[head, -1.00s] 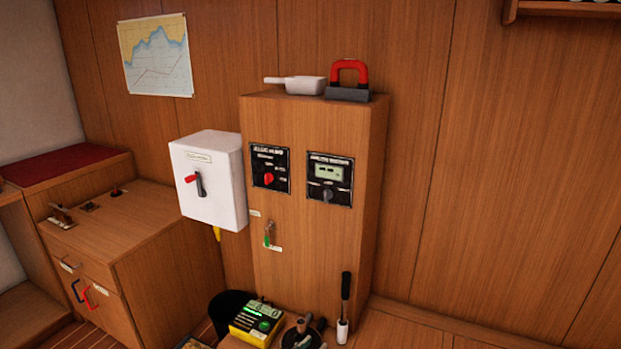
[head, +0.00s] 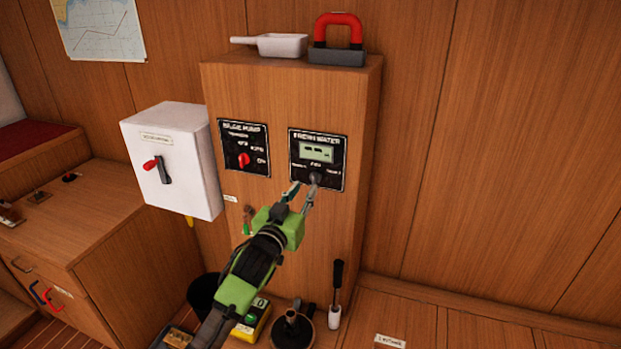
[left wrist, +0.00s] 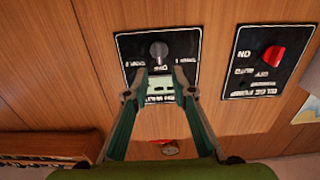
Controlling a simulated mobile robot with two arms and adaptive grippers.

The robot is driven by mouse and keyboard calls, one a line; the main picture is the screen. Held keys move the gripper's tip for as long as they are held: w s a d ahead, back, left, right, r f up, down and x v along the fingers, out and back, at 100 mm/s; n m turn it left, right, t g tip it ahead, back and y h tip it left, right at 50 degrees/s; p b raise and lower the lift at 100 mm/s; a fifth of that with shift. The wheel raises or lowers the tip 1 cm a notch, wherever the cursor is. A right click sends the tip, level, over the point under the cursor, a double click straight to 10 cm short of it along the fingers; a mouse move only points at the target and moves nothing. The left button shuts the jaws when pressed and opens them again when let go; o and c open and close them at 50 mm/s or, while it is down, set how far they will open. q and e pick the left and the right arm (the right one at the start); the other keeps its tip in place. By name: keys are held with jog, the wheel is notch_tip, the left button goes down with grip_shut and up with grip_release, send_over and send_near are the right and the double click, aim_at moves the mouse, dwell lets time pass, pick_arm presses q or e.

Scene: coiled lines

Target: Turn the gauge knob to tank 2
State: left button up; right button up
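The black fresh water panel (head: 318,160) is on the front of the wooden cabinet, with a small grey display above a dark gauge knob (head: 315,178). Small labels sit around the knob, too blurred to read surely; I cannot tell which one it points to. My left gripper (head: 304,187) is in front of the panel, its fingertips close to the knob. In the left wrist view, which is upside down, the knob (left wrist: 158,50) shows ahead of the gripper (left wrist: 159,77), between the lines of its two spread fingers. The fingers are open and empty. My right gripper is out of view.
The bilge pump panel (head: 244,148) with a red knob is just left. A white switch box (head: 185,185) juts out farther left. A scoop (head: 275,45) and a red-handled block (head: 338,55) lie on the cabinet top. The wall to the right is bare.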

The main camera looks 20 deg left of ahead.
aim_at(313, 177)
pick_arm(q)
jog(key=w, duration=0.5)
jog(key=shift+d+r, duration=0.1)
jog(key=shift+d, duration=0.05)
jog(key=shift+w, duration=0.6)
jog(key=shift+c, duration=0.5)
grip_shut()
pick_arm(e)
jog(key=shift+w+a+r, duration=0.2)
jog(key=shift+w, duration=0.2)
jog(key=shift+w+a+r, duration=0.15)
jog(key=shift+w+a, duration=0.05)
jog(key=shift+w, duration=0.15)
